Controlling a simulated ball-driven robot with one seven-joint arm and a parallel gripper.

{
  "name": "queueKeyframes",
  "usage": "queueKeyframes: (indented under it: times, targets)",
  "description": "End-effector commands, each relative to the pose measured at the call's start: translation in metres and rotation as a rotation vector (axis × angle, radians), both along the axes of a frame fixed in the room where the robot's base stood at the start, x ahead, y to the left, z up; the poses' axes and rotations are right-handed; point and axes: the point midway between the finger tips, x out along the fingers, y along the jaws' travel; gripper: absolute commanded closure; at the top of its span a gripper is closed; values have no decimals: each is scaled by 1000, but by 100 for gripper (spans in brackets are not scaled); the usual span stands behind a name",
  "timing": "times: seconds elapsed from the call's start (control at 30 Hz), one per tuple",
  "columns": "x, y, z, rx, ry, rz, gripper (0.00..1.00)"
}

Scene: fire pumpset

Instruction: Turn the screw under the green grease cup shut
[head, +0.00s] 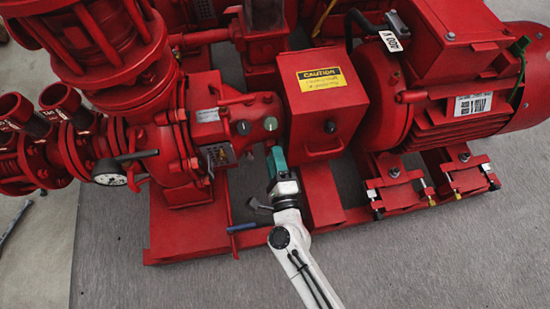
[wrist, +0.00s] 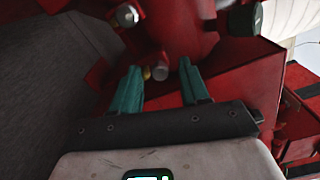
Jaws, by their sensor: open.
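The green grease cup (head: 270,123) sits on the front of the red pump housing, right of a grey cup (head: 243,128). In the wrist view the green cup (wrist: 243,19) is at the upper right, outside my fingers, and the grey cup (wrist: 127,16) is at the upper left. My gripper (head: 276,157), with teal fingers, is just below the green cup in the head view. In the wrist view my gripper (wrist: 160,68) is open.
A red box with a caution label (head: 320,78) stands close right of my gripper. A blue-handled lever (head: 242,227) is at the lower left of my wrist. A pressure gauge (head: 108,172) is further left. The grey floor (head: 420,265) in front is clear.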

Motion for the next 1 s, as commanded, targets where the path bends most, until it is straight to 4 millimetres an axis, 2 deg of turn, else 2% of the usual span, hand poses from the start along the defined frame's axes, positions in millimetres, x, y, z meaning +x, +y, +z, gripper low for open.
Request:
queueKeyframes:
  times: [0.17,0.4,0.6,1.0]
  targets:
    - [-24,-6,0,-1,4,1,55]
    - [-69,-19,0,-1,4,2,55]
    - [-94,-27,0,-1,3,1,55]
    - [-102,-29,0,0,1,0,55]
